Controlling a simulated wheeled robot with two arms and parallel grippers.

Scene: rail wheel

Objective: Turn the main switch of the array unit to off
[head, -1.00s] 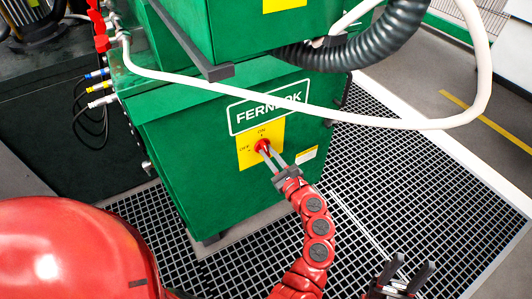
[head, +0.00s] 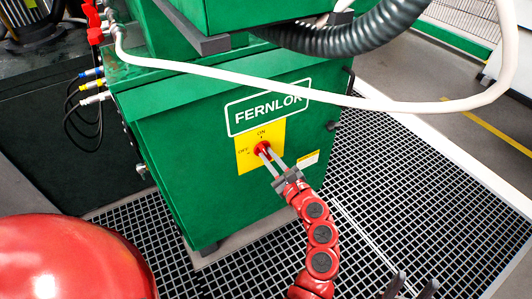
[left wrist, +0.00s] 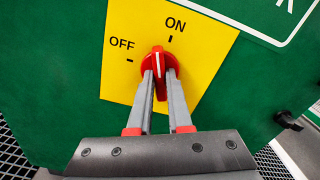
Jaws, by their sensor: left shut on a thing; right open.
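The green array unit (head: 190,150) bears a yellow plate (head: 246,158) marked ON and OFF. A red rotary switch (head: 262,148) sits on this plate and also shows in the left wrist view (left wrist: 158,64). Its white pointer line stands between the ON and OFF marks, nearer to ON. My left gripper (head: 264,151) is shut on the switch, with one grey finger on each side of the knob. It also shows in the left wrist view (left wrist: 160,82). My right gripper (head: 409,286) is open and empty at the bottom edge, only its fingertips visible.
A white hose (head: 300,88) and a black corrugated hose (head: 360,36) loop across in front of the upper unit. Cables with coloured plugs (head: 93,84) hang at its left side. Floor grating (head: 400,180) surrounds the unit.

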